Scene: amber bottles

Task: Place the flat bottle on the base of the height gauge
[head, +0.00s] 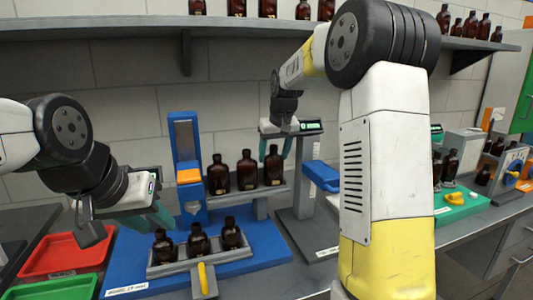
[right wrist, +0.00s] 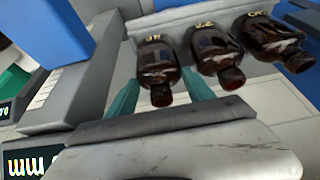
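Several amber bottles stand on a grey two-level rack (head: 215,262); I cannot tell by shape which is flat. On the upper level, the rightmost bottle (head: 273,168) is below my right gripper (head: 276,148). In the right wrist view it appears as the leftmost bottle (right wrist: 158,65), between the teal fingers of the right gripper (right wrist: 160,88), which look open with small gaps beside it. A grey stand (head: 303,228) with a blue arm, right of the rack, looks like the height gauge; its foot is bare. My left gripper (head: 152,216) is left of the lower bottles; its finger gap is unclear.
A blue post with an orange slider (head: 189,175) stands on a blue plate (head: 130,270) behind the lower bottles (head: 198,243). Red (head: 65,255) and green (head: 50,290) trays lie left. A green fixture (head: 460,207) with bottles is right. My right arm hides part of the bench.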

